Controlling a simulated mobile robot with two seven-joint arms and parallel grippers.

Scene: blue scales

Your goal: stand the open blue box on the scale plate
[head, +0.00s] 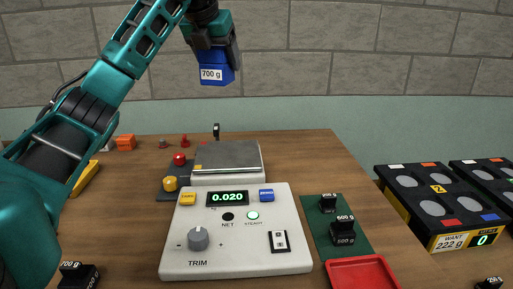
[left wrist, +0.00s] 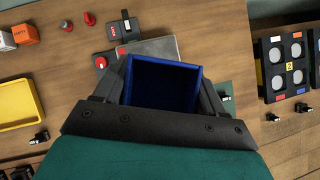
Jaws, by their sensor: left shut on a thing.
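The open blue box (head: 216,74) carries a "700 g" label and is held high above the table in the head view. My left gripper (head: 213,52) is shut on it. In the left wrist view the open top of the blue box (left wrist: 164,83) faces the camera, between the two fingers, and its dark inside looks empty. The scale plate (head: 228,156) is a grey square on the scale (head: 240,230), whose display reads 0.020. The plate looks bare in the head view, and the box hides part of it in the left wrist view. My right gripper is not in view.
Black weights (head: 342,231) stand on a green mat by a red tray (head: 362,272), right of the scale. Red and yellow knobs (head: 170,184) sit left of the plate. A black rack (head: 432,205) stands at the right. A yellow tray (left wrist: 15,105) lies left.

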